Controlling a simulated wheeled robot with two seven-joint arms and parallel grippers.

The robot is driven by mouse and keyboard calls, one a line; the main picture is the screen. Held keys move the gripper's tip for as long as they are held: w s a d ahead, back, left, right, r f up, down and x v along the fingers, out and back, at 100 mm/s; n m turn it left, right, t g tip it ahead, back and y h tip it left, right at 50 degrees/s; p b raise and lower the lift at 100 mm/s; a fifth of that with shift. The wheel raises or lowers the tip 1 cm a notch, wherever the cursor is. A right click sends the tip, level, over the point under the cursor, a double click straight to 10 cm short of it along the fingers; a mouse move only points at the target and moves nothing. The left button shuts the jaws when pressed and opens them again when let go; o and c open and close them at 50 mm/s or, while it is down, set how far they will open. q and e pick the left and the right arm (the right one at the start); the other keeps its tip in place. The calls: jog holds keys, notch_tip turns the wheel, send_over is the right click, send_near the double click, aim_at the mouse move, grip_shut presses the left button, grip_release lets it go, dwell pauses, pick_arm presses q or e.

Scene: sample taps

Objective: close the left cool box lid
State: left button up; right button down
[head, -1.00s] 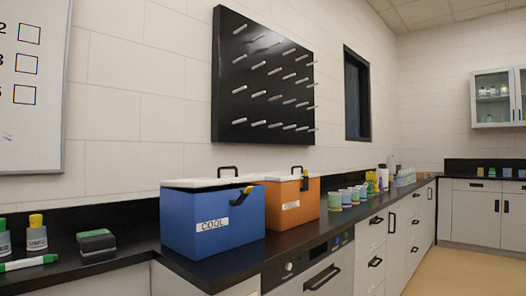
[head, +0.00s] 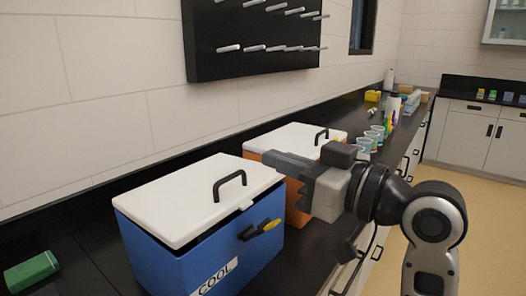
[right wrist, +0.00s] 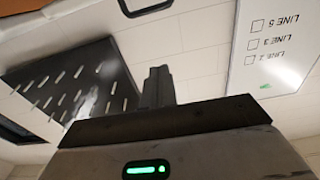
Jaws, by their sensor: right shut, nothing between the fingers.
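The left cool box (head: 150,252) is blue, with a "COOL" label, and stands on the black counter in the head view. Its white lid (head: 185,205) lies over the top with a black loop handle (head: 229,186). A black and yellow latch (head: 258,229) sits on the box front. My right gripper (head: 272,160) is shut and empty, its fingers pointing left near the lid's right end. Its fingers (right wrist: 156,86) also show in the right wrist view. My left gripper is not in view.
An orange cool box (head: 294,205) with a white lid (head: 290,138) stands just behind, partly hidden by my right gripper. A black peg rack (head: 250,40) hangs on the wall above. A green box (head: 32,270) lies at left. Several cups (head: 365,144) stand farther along the counter.

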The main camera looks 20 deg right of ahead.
jog(key=p, duration=0.2)
send_over(230, 177)
jog(key=s, duration=0.1)
jog(key=shift+d+r, duration=0.35)
jog(key=shift+d, duration=0.05)
jog(key=shift+w+a+f, duration=0.2)
jog(key=shift+w+a, duration=0.15)
jog(key=shift+w, duration=0.2)
jog(key=f, duration=0.1)
jog(key=s+f, duration=0.1)
jog(key=shift+d+f, duration=0.3)
jog(key=shift+f, duration=0.05)
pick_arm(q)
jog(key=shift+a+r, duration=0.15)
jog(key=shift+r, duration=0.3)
pick_arm(e)
jog(key=shift+s+d+f, duration=0.1)
jog(key=shift+f, duration=0.4)
